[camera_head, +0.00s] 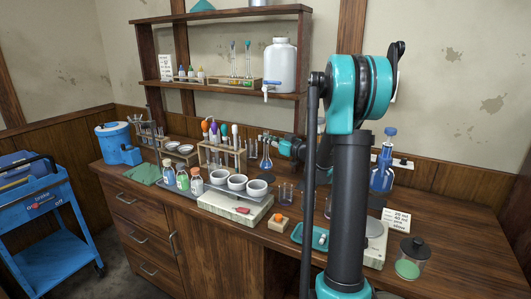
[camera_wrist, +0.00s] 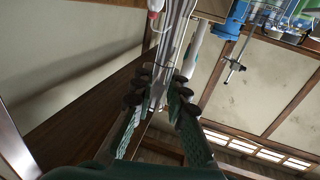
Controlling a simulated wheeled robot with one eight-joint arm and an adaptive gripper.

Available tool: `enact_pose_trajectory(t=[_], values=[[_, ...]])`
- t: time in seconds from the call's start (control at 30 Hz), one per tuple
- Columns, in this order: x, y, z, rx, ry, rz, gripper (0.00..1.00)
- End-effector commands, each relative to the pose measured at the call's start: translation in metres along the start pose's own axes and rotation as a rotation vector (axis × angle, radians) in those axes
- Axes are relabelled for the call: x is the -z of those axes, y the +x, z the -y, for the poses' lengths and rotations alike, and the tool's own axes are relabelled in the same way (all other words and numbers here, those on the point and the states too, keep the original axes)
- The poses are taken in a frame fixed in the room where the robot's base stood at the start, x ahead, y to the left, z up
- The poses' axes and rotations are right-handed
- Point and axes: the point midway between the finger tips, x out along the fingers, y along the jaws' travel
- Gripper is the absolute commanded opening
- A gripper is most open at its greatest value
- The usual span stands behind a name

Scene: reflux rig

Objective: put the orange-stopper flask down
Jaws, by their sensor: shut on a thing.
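A small flask (camera_head: 266,162) with blue liquid hangs upright below my gripper (camera_head: 268,139) in the head view, between the pipette rack and the beakers. My gripper is shut at the flask's neck; an orange stopper cannot be made out there. Whether the flask's base touches the bench cannot be told. In the wrist view the two dark fingers of my gripper (camera_wrist: 158,90) close in on a pale, shiny upright shape that I cannot identify clearly.
The wooden bench (camera_head: 450,243) has free room at the right. A pipette rack (camera_head: 222,157), white bowls (camera_head: 238,182), small beakers (camera_head: 286,192) and a blue bottle (camera_head: 382,172) stand around. The shelf (camera_head: 225,88) holds a white jug (camera_head: 280,65). A blue cart (camera_head: 50,225) stands left.

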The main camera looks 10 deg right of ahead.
Motion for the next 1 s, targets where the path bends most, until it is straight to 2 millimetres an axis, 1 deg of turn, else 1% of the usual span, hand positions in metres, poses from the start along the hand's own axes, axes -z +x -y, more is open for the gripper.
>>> enact_pose_trajectory(t=[0.13, 0.3, 0.4, 0.5, 0.83, 0.87, 1.0], values=[[-0.011, 0.0, 0.0, 0.0, 0.0, 0.0, 0.0], [-0.034, 0.0, -0.001, 0.0, 0.0, 0.0, 0.0], [-0.043, 0.0, 0.0, 0.0, 0.0, 0.0, 0.0], [-0.047, 0.0, 0.0, 0.0, 0.0, 0.0, 0.0], [-0.049, 0.0, 0.0, 0.0, 0.0, 0.0, 0.0], [-0.049, 0.0, 0.0, 0.0, 0.0, 0.0, 0.17], [-0.049, 0.0, 0.0, 0.0, 0.0, 0.0, 0.34]])
